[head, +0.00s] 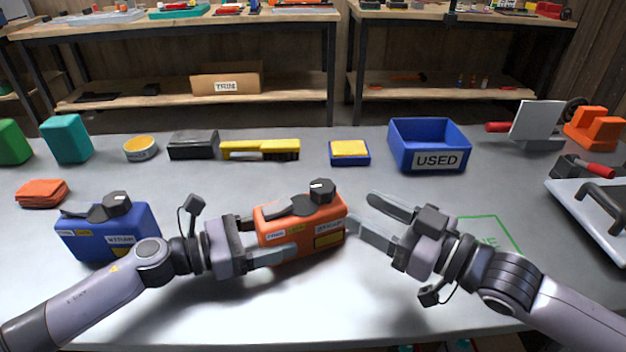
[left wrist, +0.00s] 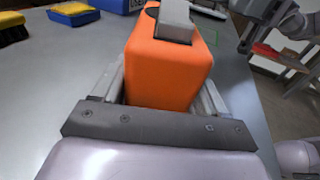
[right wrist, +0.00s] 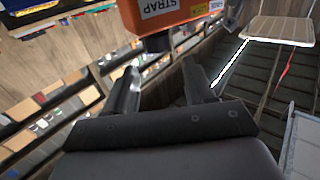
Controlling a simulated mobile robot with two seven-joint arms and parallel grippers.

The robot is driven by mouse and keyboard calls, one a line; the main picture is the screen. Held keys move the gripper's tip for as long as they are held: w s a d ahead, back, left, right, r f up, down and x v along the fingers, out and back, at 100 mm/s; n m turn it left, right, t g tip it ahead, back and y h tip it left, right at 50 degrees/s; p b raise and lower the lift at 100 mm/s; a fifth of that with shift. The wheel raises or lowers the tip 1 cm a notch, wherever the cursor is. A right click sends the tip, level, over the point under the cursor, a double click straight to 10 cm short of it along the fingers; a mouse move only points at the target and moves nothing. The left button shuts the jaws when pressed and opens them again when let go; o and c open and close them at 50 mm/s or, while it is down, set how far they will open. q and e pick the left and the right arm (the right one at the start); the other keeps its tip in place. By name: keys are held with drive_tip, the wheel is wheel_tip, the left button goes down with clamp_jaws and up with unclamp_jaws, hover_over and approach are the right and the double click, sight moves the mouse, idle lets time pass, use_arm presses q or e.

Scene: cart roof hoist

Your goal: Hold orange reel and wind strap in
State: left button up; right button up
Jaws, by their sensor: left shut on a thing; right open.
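The orange reel (head: 300,225) has a grey lever and a black knob on top and labels on its front. My left gripper (head: 280,238) is shut around its left part, and the left wrist view shows the orange body (left wrist: 165,72) between the fingers. I cannot tell whether its base touches the table. My right gripper (head: 365,212) is open and empty, just right of the reel. In the right wrist view the reel (right wrist: 180,14) shows a STRAP label, with a dark block (right wrist: 157,42) at its lower edge. I cannot make out any loose strap.
A blue reel (head: 105,240) stands left, behind my left arm. A blue USED bin (head: 435,166), a yellow brush (head: 260,150) and a blue-yellow box (head: 350,152) line the back. A green outline (head: 500,222) lies behind my right arm. The front middle is clear.

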sight(312, 182)
drive_tip(key=x, duration=1.2)
drive_tip(key=shift+w+d, duration=0.15)
drive_tip(key=shift+d, duration=0.1)
drive_tip(key=c, duration=0.7)
